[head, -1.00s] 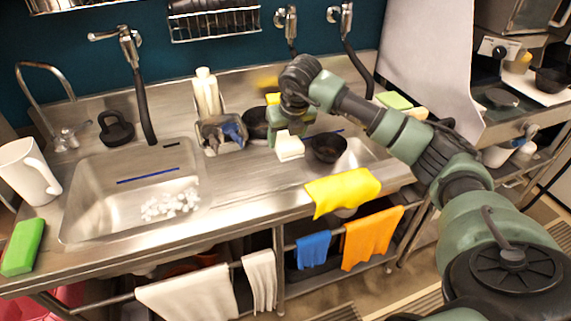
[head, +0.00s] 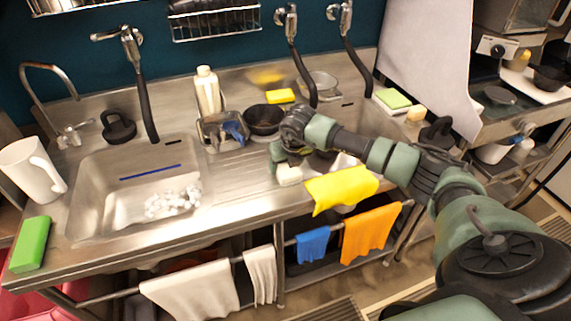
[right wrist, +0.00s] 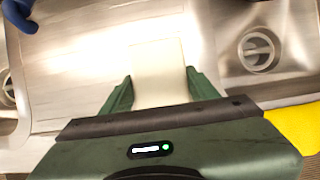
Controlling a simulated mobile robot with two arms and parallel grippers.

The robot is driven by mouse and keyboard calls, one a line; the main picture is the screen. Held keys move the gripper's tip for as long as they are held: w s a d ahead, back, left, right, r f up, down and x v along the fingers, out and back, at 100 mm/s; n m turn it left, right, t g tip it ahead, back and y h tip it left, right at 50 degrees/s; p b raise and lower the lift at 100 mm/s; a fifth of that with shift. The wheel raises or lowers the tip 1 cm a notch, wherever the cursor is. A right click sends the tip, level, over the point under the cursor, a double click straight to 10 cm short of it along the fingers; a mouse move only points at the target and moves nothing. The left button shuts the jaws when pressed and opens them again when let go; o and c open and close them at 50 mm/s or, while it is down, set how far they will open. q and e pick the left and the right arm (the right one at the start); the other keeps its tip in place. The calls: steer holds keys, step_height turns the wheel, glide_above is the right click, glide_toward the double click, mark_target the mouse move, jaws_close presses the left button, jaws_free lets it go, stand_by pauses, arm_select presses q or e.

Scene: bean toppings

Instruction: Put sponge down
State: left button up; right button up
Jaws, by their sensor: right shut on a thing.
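My right gripper (head: 287,167) is shut on a white sponge (head: 290,175), low over the drainboard between the two sinks, close to the counter's front edge. In the right wrist view the pale sponge (right wrist: 160,70) sits between the two green fingers of the right gripper (right wrist: 160,90) and sticks out ahead of them. I cannot tell whether the sponge touches the steel counter (head: 225,180). My left gripper is not in view.
A yellow cloth (head: 340,190) hangs over the front edge, right of the sponge. A black bowl (head: 264,119) and a caddy (head: 222,132) with a bottle (head: 207,92) stand behind. The left sink (head: 100,205) holds white pieces. The drainboard left of the gripper is clear.

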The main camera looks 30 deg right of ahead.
steer(key=o, duration=1.3)
steer(key=shift+r, duration=0.1)
steer(key=shift+s+r, duration=0.1)
steer(key=shift+r, duration=0.1)
steer(key=b+v, duration=0.3)
steer(key=v, duration=0.7)
steer(key=shift+s+r, duration=0.1)
steer(key=shift+r, duration=0.15)
steer(key=shift+s+r, duration=0.25)
steer(key=shift+r, duration=0.2)
steer(key=shift+a, duration=0.1)
